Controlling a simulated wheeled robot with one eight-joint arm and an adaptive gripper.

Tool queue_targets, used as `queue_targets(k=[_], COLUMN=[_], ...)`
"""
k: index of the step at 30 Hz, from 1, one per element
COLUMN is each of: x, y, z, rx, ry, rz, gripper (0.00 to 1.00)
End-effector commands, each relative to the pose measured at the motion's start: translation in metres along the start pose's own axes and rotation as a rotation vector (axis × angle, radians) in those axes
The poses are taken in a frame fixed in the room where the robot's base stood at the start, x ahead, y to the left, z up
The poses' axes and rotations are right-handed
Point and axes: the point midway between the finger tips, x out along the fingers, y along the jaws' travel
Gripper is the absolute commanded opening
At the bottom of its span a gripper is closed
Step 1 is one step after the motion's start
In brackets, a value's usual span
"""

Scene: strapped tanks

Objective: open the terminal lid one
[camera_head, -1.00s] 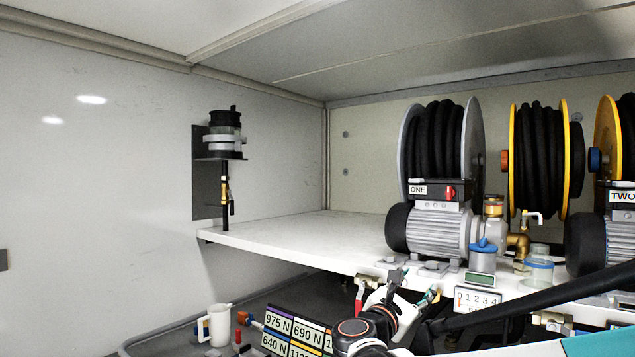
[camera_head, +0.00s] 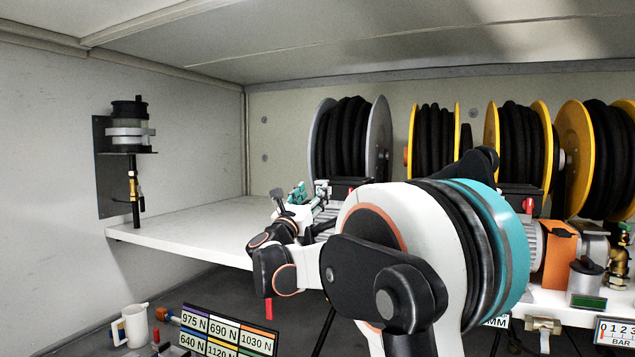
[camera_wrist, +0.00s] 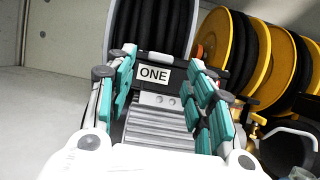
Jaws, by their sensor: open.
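The terminal lid marked ONE is a black box top with a white label (camera_wrist: 154,74) on the ribbed grey motor (camera_wrist: 158,128) in the wrist view. My gripper (camera_wrist: 163,72) is open, with its teal-padded fingers to the left and right of the label. I see nothing held between them, and I cannot tell whether they touch the box. In the head view my gripper (camera_head: 312,192) is at the shelf, in front of the grey reel. There my arm hides most of the motor; only a dark part of the terminal box (camera_head: 347,184) shows behind it.
The grey hose reel (camera_head: 350,140) stands behind the motor, with several yellow reels (camera_head: 432,140) to its right. An orange box (camera_head: 560,254) and pump fittings are right of my arm. The white shelf (camera_head: 200,228) is clear on the left. A white jug (camera_head: 136,325) stands below.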

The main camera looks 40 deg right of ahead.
Motion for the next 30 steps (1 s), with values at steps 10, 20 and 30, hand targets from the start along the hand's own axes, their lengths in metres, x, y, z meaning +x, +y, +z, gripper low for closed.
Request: queue_targets(k=[10,20,30], x=[0.049,0.055,0.054], y=[0.000,0.000,0.000], z=[0.001,0.000,0.000], rx=[0.000,0.001,0.001], ry=[0.000,0.000,0.000], rz=[0.000,0.001,0.000], gripper=[0.48,0.48,0.00])
